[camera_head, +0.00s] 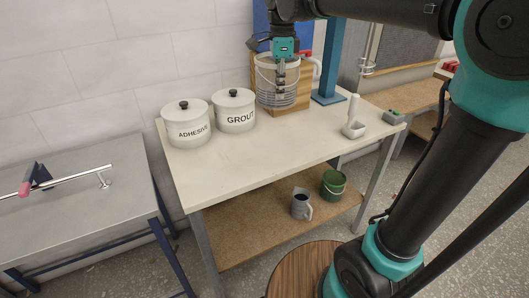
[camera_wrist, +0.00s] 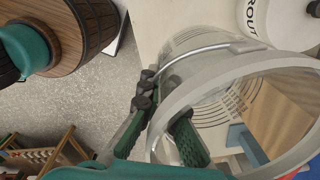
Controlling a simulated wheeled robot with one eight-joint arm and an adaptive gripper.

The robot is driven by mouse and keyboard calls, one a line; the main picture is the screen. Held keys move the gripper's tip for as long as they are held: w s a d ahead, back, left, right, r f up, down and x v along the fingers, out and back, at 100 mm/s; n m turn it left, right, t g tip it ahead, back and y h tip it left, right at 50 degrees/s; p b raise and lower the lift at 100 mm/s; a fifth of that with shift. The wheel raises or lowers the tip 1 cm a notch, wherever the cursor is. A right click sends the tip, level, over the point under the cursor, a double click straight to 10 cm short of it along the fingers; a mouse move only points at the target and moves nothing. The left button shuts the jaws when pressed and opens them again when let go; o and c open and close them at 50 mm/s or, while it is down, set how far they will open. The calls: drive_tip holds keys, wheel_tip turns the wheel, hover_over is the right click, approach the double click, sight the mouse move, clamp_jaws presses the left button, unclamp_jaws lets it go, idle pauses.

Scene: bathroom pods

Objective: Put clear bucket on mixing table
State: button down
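The clear bucket (camera_head: 268,88) is see-through with ribbed sides and a wire handle. It stands upright at the back of the mixing table (camera_head: 270,142), in front of a wooden board. I cannot tell whether its base touches the top. In the wrist view its wide rim and clear wall (camera_wrist: 205,105) fill the right side. My gripper (camera_head: 281,82) comes down from above at the bucket's near side. In the wrist view my gripper's fingers (camera_wrist: 164,102) close in on either side of the bucket's rim and wall, near the handle. Their exact contact is partly hidden.
White pots marked adhesive (camera_head: 187,133) and grout (camera_head: 234,119) stand left of the bucket. A blue column (camera_head: 331,65) and a white scoop-like holder (camera_head: 354,128) are to its right. A mug (camera_head: 301,208) and green bucket (camera_head: 333,185) sit on the lower shelf. The table's front is clear.

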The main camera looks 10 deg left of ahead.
sight(279, 108)
wheel_tip(279, 108, down, 20)
drive_tip(key=shift+a+r, duration=0.1)
drive_tip(key=shift+r, duration=0.1)
idle(0.4)
drive_tip(key=shift+f, duration=0.15)
drive_tip(key=c, duration=1.7)
unclamp_jaws()
wheel_tip(279, 108, up, 12)
drive_tip(key=shift+s+r, duration=0.1)
drive_tip(key=shift+r, duration=0.1)
